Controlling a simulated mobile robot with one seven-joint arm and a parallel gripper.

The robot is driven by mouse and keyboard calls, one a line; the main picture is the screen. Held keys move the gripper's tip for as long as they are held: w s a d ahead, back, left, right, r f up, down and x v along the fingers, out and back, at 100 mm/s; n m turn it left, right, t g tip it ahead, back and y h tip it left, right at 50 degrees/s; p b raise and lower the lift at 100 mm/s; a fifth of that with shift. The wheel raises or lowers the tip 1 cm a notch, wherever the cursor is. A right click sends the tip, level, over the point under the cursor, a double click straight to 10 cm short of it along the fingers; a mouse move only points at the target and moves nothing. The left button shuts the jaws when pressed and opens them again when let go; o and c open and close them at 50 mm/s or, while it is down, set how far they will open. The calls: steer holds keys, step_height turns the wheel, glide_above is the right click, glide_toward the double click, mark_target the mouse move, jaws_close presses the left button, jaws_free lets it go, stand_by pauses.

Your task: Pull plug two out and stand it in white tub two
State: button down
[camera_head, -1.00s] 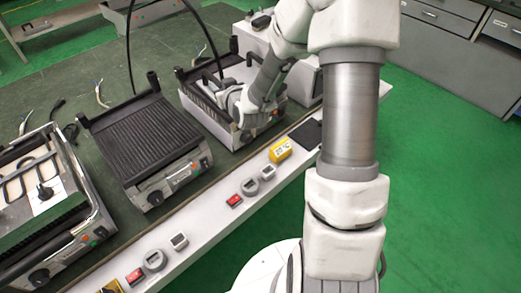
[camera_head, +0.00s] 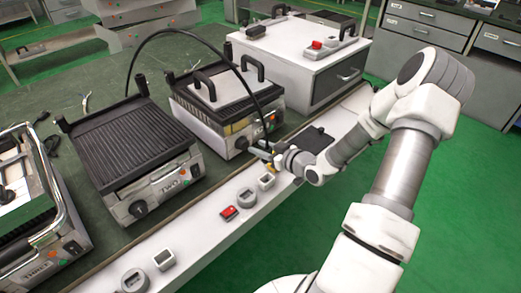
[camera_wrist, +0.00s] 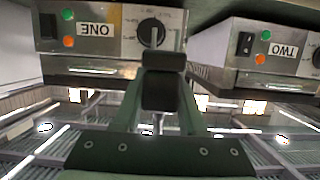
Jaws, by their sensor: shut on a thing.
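My gripper (camera_head: 262,150) is in front of grill ONE (camera_head: 213,105), just off its control panel. A black cable (camera_head: 190,32) arches from behind grill TWO (camera_head: 130,150) over grill ONE to the gripper. Grill TWO also shows at the right of the wrist view (camera_wrist: 268,48). I cannot pick out a tub marked two with certainty.
A red switch (camera_head: 228,213), a round grey piece (camera_head: 247,198) and a small square piece (camera_head: 267,181) lie on the front ledge. Grill THREE (camera_head: 30,215) is at left.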

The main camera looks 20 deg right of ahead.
steer(key=shift+f+b, duration=2.4)
steer(key=shift+f, duration=0.5)
steer(key=shift+f+b, duration=2)
steer(key=shift+f, duration=0.4)
steer(key=shift+c, duration=1.9)
jaws_free()
steer(key=shift+s+r, duration=0.1)
steer(key=p+v, duration=0.4)
steer(key=v, duration=1.3)
steer(key=shift+p, duration=0.4)
steer(key=shift+d+r, duration=0.1)
